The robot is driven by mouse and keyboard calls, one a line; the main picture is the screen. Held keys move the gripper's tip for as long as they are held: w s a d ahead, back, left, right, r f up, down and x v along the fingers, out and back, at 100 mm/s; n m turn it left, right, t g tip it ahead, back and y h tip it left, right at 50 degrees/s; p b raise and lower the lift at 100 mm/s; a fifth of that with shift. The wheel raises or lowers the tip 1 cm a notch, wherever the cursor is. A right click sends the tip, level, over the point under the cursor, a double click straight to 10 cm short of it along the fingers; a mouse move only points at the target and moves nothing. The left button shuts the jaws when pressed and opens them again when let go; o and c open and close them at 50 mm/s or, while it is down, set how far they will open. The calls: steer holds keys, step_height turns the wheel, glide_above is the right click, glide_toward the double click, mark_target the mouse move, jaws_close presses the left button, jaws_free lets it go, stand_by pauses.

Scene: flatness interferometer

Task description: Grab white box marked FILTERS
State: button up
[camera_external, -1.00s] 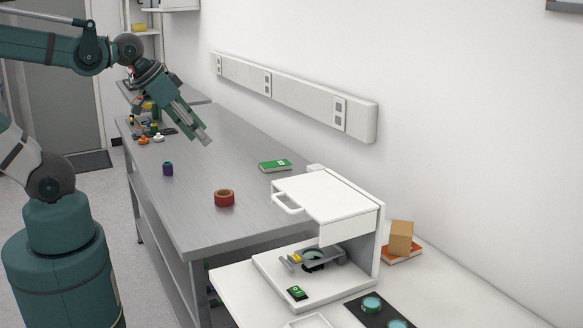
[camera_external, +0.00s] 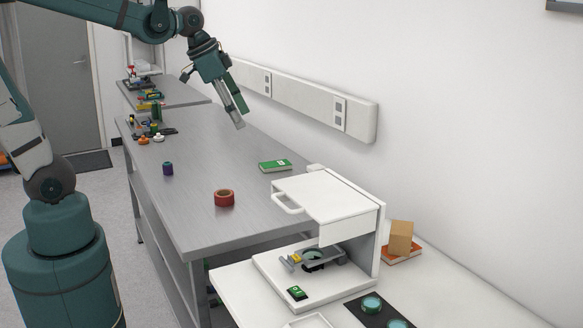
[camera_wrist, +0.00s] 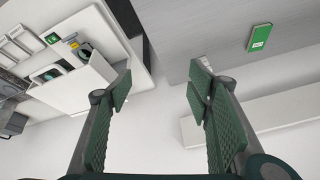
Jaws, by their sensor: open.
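I cannot make out a white box with a readable FILTERS marking in either view. My gripper (camera_external: 238,118) is in the air over the far right side of the steel table (camera_external: 190,225), near the wall. In the wrist view its two green padded fingers (camera_wrist: 160,88) stand wide apart with nothing between them. A white instrument with a handled lid (camera_external: 325,197) stands on the white bench in front of it; it also shows at the left of the wrist view (camera_wrist: 75,88).
A green book (camera_external: 275,166), red tape roll (camera_external: 224,198) and purple spool (camera_external: 168,169) lie on the steel table. A brown box (camera_external: 400,238) sits on a red book (camera_external: 402,255). A wall socket rail (camera_external: 305,98) runs behind. The table's middle is mostly clear.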

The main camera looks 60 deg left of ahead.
steer(key=w+a+f+m+g, duration=0.1)
steer(key=w+a+f+m, duration=0.15)
steer(key=w, duration=0.85)
steer(key=m+g+h, duration=0.4)
steer(key=m, duration=0.6)
glide_toward(310, 165)
steer(key=x, duration=0.2)
steer(key=b+x, duration=0.1)
steer(key=x, duration=0.2)
steer(key=shift+s+d+f, duration=0.2)
steer(key=shift+d, duration=0.1)
steer(key=shift+w+a+f, duration=0.2)
steer(key=shift+a+f, duration=0.05)
steer(key=shift+f, duration=0.2)
steer(key=shift+x, duration=1.3)
